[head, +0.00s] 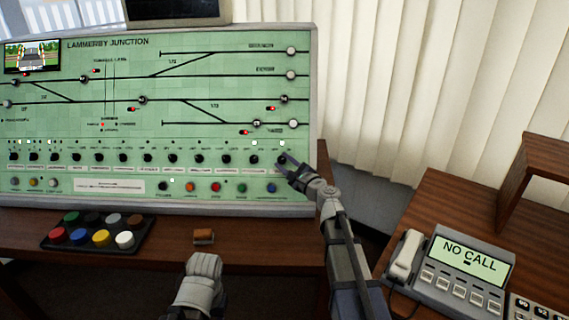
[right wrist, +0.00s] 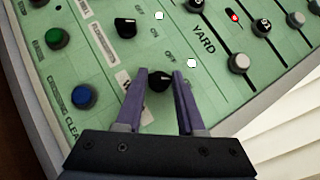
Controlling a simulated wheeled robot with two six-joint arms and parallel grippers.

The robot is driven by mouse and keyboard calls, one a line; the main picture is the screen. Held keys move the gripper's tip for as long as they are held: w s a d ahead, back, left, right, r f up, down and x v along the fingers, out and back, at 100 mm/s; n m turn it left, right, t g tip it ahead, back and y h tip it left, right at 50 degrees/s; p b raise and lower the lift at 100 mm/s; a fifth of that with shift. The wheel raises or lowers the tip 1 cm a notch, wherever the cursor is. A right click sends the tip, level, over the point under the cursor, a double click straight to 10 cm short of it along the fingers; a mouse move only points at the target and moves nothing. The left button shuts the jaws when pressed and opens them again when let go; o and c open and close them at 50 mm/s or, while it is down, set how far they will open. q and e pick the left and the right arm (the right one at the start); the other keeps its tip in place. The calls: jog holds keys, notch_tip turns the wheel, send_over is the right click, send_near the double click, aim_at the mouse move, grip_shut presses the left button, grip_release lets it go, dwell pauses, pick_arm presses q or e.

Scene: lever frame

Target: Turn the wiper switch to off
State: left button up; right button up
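A row of black rotary switches runs along the lower part of the green control panel (head: 130,125). My right gripper (head: 283,160) is at the right end of this row. In the right wrist view its two purple fingers (right wrist: 162,76) stand either side of a black knob (right wrist: 159,82), with ON and OFF printed by it. The fingers look open around the knob; whether they touch it I cannot tell. The knob's name label is partly hidden by a finger, so I cannot read whether it says wiper. My left arm's end (head: 204,266) is low in the middle; its fingers cannot be made out.
Coloured push buttons (head: 215,187) line the panel below the switches. A black tray of coloured round buttons (head: 97,243) and a small brown block (head: 204,236) are on the desk. A phone unit reading NO CALL (head: 462,263) stands on the right-hand desk.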

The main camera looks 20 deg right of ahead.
grip_shut()
jog(key=shift+r, duration=0.1)
jog(key=shift+d+r+n+g+y+p, duration=0.15)
jog(key=shift+n+g+p, duration=0.1)
jog(key=shift+n+p, duration=0.25)
jog(key=shift+a+r+n+g+y+p, duration=0.15)
jog(key=shift+n+g+p, duration=0.1)
jog(key=shift+n+p, duration=0.25)
jog(key=n+g+p, duration=0.2)
jog(key=p, duration=0.1)
jog(key=n+g+p, duration=0.2)
jog(key=n+p, duration=0.1)
jog(key=p, duration=0.1)
jog(key=n+g+p, duration=0.2)
jog(key=n+p, duration=0.1)
jog(key=p, duration=0.1)
jog(key=shift+w+d+r+y, duration=0.15)
jog(key=shift+w+r+y, duration=0.15)
jog(key=shift+r, duration=0.1)
jog(key=shift+n+g+h+p, duration=0.5)
jog(key=shift+n+g+p, duration=0.45)
jog(key=shift+p, duration=0.25)
jog(key=shift+f+n+g+p, duration=0.15)
jog(key=shift+n+g+p, duration=0.1)
jog(key=shift+n+p, duration=0.3)
